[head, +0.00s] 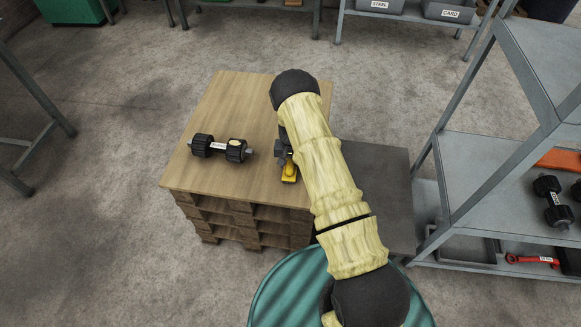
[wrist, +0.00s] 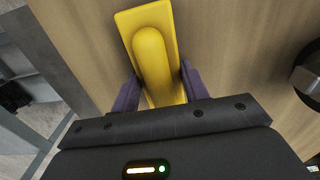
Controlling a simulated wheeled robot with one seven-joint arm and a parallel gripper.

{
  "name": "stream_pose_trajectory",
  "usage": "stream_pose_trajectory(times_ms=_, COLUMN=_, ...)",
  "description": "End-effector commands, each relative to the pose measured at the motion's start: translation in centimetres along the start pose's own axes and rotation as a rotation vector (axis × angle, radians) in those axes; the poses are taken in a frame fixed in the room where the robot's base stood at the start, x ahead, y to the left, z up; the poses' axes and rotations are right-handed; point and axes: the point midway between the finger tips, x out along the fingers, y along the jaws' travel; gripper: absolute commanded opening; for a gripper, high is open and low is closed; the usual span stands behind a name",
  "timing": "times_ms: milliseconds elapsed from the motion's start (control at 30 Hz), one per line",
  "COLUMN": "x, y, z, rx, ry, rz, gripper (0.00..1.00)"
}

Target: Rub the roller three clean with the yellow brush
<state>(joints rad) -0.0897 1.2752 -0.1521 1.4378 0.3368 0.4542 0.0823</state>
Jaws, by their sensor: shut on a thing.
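The yellow brush (head: 290,173) is between the fingers of my gripper (head: 286,158), over the right part of a wooden tabletop (head: 240,105). In the wrist view the brush (wrist: 150,45) points away from the two purple fingers (wrist: 160,90), which are shut on its sides. Its bristles are hidden below. A roller (head: 218,147) with black ribbed ends and a white label lies on the left of the tabletop, apart from the brush. The label is too small to read. A dark and metal round end (wrist: 309,76) shows at the right of the wrist view.
The tabletop rests on stacked pallets (head: 240,218). A dark grey surface (head: 378,185) adjoins it on the right. A metal shelf (head: 480,160) at the right holds another black-ended roller (head: 553,203) and a red wrench (head: 532,260). Grey bins (head: 450,10) stand at the back. The tabletop behind the roller is clear.

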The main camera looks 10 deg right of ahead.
Motion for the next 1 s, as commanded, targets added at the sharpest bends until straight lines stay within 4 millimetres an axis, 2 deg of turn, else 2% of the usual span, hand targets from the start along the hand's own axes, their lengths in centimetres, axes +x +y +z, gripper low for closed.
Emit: stream_pose_trajectory(times_ms=1000, x=-3.9, y=0.0, z=0.0, rx=0.000, ry=0.001, rz=0.000, gripper=0.00)
